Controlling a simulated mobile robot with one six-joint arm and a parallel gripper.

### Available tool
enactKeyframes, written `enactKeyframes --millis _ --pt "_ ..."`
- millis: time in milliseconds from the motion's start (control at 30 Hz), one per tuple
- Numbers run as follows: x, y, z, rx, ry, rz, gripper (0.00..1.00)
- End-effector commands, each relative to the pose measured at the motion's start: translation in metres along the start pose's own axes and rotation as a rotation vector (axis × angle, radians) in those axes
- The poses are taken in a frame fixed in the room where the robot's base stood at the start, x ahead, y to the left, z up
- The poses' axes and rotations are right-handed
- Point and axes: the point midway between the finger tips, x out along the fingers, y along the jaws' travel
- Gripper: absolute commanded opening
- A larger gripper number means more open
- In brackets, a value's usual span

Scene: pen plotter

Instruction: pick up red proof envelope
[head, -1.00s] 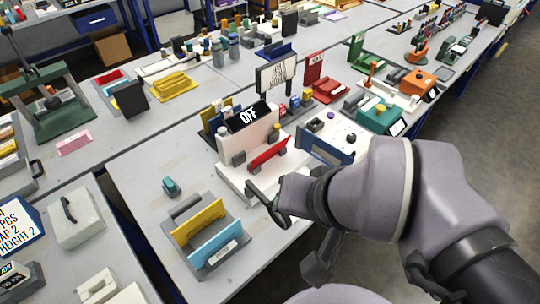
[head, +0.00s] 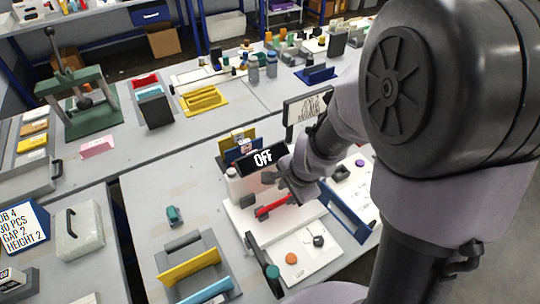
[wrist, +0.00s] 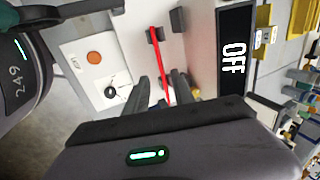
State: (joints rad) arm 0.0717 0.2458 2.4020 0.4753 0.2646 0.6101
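The red proof envelope (head: 273,206) stands on edge, thin and upright, between small dark grey holders on the white machine with the black "OFF" display (head: 263,157). In the wrist view the envelope (wrist: 161,62) is a narrow red strip seen edge-on, its near end reaching between my fingertips. My gripper (wrist: 162,88) is open, one finger on each side of the strip, with visible gaps. In the head view my gripper (head: 288,182) is just above and behind the envelope, and my arm hides part of the machine.
A grey rack with yellow (head: 190,266) and blue panels stands at the front left of the machine. A blue upright panel (head: 348,215) stands to its right. An orange button (head: 291,258) and a black knob (head: 318,241) are on the white panel in front.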

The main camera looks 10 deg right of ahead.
Motion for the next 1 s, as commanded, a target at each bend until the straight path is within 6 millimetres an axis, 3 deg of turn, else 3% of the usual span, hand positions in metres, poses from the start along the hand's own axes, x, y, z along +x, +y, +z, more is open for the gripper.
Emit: enactKeyframes --millis 33,200,433,667,867,1000 --pt "0.026 0.004 0.0 0.001 -0.001 0.002 0.3" --pt "0.067 0.003 0.0 -0.003 -0.001 0.001 0.3" --pt "0.087 0.0 -0.002 -0.003 0.0 -0.001 0.3" --pt "0.13 0.001 -0.008 -0.003 -0.001 0.0 0.3" --pt "0.128 -0.001 -0.008 -0.004 -0.001 -0.001 0.3" --pt "0.127 -0.001 -0.008 -0.004 -0.001 -0.001 0.03"
